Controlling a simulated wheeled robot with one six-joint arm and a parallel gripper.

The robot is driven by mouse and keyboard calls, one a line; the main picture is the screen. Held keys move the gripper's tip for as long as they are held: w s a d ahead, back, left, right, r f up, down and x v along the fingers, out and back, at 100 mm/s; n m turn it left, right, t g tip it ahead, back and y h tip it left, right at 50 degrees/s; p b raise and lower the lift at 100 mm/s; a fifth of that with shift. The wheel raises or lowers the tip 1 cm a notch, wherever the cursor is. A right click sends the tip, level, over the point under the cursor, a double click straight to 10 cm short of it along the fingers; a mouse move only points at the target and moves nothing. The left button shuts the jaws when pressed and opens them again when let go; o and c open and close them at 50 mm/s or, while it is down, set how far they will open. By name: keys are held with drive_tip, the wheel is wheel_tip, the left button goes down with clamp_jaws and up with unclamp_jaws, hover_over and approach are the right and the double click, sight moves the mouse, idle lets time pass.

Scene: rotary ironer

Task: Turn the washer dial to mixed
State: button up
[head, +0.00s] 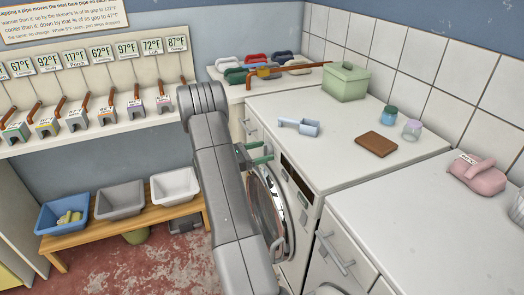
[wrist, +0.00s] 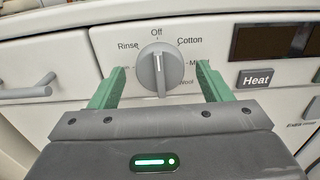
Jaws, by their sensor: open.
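The washer dial (wrist: 158,69) is a round grey knob with a raised grip bar on the washer's light front panel, seen in the wrist view. Its pointer is up at "Off". "Rinse" is printed to its left and "Cotton" to its right; lower labels are partly hidden by my fingers, with an "M" and "ool" showing at right. My gripper (wrist: 158,82) is open, its green fingers on either side of the dial and apart from it. In the head view my gripper (head: 262,156) is at the front of the washer (head: 330,155); the dial is hidden there.
A drawer handle (wrist: 28,88) is left of the dial; a "Heat" button (wrist: 255,78) and dark display (wrist: 275,41) are right. The round door (head: 268,212) is below.

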drive_tip(key=shift+d, duration=0.2)
drive_tip(key=shift+c, duration=0.3)
drive_tip(key=c, duration=0.9)
